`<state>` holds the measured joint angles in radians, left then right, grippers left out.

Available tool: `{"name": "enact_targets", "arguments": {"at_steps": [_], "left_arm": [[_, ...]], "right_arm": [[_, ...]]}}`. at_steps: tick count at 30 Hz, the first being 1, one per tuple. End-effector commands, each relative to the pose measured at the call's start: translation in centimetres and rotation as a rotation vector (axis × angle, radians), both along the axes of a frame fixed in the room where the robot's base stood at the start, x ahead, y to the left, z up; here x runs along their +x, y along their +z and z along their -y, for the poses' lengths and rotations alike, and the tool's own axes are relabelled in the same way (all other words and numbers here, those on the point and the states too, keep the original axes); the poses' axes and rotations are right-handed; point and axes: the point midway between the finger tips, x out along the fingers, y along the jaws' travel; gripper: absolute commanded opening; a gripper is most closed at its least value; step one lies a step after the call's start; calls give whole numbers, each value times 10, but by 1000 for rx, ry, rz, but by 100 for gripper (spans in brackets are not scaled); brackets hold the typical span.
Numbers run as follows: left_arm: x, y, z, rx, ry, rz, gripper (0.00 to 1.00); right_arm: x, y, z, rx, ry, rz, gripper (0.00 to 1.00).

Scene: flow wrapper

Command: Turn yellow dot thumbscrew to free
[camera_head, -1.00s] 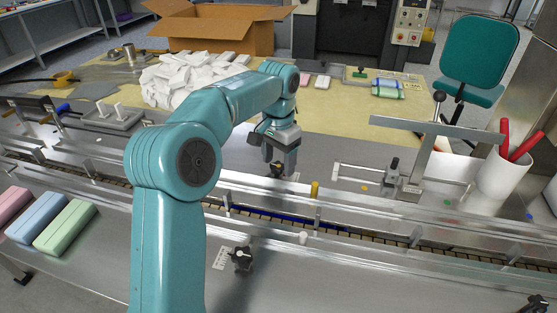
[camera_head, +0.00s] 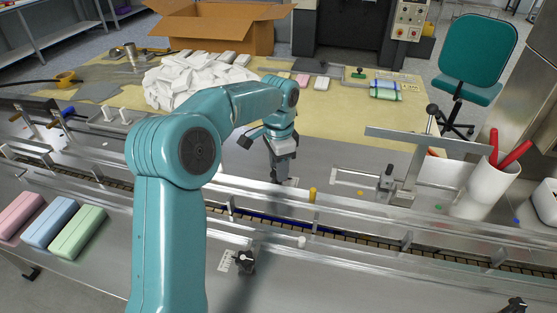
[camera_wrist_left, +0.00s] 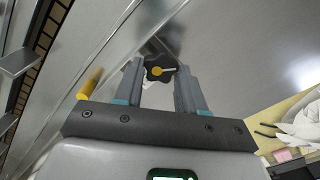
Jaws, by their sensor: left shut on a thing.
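A black lobed thumbscrew knob (camera_wrist_left: 153,64) with a yellow mark across its top shows in the left wrist view. My left gripper (camera_wrist_left: 160,78) has its two grey fingers on either side of this knob and is shut on it. In the head view my left gripper (camera_head: 279,180) points down at the machine's metal deck behind the conveyor, and its fingers and wrist hide the knob there. My right gripper is in neither view.
A yellow post (camera_head: 312,194) stands just right of the gripper. Further right are a bracket (camera_head: 403,185) and a white cup (camera_head: 483,190) with red-handled tools. A second black knob (camera_head: 244,261) sits on the front panel. Three wrapped bars lie at the lower left.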

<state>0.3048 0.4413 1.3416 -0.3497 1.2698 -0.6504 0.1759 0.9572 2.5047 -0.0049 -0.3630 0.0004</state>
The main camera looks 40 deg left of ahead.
Motion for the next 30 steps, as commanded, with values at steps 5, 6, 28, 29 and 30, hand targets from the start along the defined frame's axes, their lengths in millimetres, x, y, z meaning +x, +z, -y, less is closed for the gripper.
{"name": "enact_targets", "arguments": {"at_steps": [5, 6, 28, 29, 30], "left_arm": [[1, 0, 0, 0, 2, 3, 9], [1, 0, 0, 1, 2, 4, 52], [2, 80, 0, 2, 3, 8, 65], [1, 88, 0, 2, 3, 8, 65], [2, 99, 0, 2, 3, 8, 65]], "right_arm": [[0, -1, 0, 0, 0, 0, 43], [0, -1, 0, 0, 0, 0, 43], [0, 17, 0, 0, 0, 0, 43], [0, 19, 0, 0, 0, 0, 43], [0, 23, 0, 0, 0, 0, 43]]}}
